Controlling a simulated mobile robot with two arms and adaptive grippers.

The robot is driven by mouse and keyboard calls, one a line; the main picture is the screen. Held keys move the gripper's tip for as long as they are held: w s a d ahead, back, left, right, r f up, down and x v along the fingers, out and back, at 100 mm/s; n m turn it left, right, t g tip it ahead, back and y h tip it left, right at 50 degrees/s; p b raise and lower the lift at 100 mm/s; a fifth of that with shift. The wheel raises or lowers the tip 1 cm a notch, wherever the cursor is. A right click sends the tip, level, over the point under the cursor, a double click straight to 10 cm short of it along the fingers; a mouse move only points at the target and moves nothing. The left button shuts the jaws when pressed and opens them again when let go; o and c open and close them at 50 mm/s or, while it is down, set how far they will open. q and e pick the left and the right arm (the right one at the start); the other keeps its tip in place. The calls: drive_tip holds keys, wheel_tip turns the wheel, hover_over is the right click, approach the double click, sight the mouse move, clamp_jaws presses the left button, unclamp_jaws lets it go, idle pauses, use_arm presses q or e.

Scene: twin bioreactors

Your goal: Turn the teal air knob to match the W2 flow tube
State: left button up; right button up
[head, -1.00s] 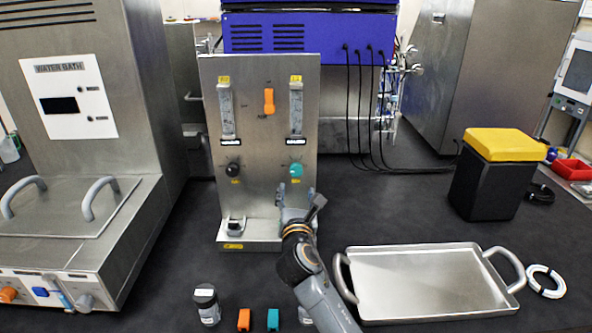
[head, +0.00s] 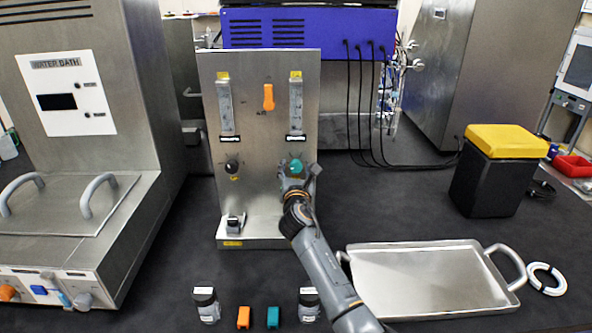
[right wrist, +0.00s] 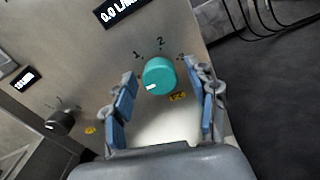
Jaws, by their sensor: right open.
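The teal air knob (head: 295,167) is on the lower right of the steel panel (head: 264,120). In the right wrist view the knob (right wrist: 159,76) has a white mark pointing to its lower left, with "1" and "2" printed above it. My right gripper (head: 297,178) is open in front of the panel just below the knob. Its blue-padded fingers (right wrist: 162,100) are apart, one on each side of the knob, with nothing held. The right flow tube (head: 296,106) stands above the knob. A display (right wrist: 122,10) above the knob reads "0.0 L/M". My left gripper is not in view.
A black knob (head: 231,167) and another flow tube (head: 225,107) are on the panel's left. An orange switch (head: 268,97) sits between the tubes. A steel tray (head: 425,280) lies at the right. Orange (head: 243,317) and teal (head: 273,317) blocks stand in front.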

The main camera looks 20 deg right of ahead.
drive_tip(key=c, duration=1.1)
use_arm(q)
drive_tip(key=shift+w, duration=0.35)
use_arm(e)
drive_tip(key=shift+c, duration=0.3)
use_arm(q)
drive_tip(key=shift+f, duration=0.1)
use_arm(e)
drive_tip(key=shift+m, duration=0.4)
drive_tip(key=m+b, duration=0.2)
drive_tip(key=m, duration=0.2)
drive_tip(key=shift+f+m, duration=0.1)
drive_tip(key=shift+m, duration=0.3)
use_arm(q)
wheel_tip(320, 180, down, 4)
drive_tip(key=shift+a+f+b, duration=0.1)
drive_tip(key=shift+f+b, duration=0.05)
drive_tip(key=shift+b, duration=1.1)
use_arm(e)
drive_tip(key=m, duration=0.6)
drive_tip(key=shift+m, duration=0.3)
drive_tip(key=o, duration=1.2)
drive_tip(key=shift+c, duration=0.2)
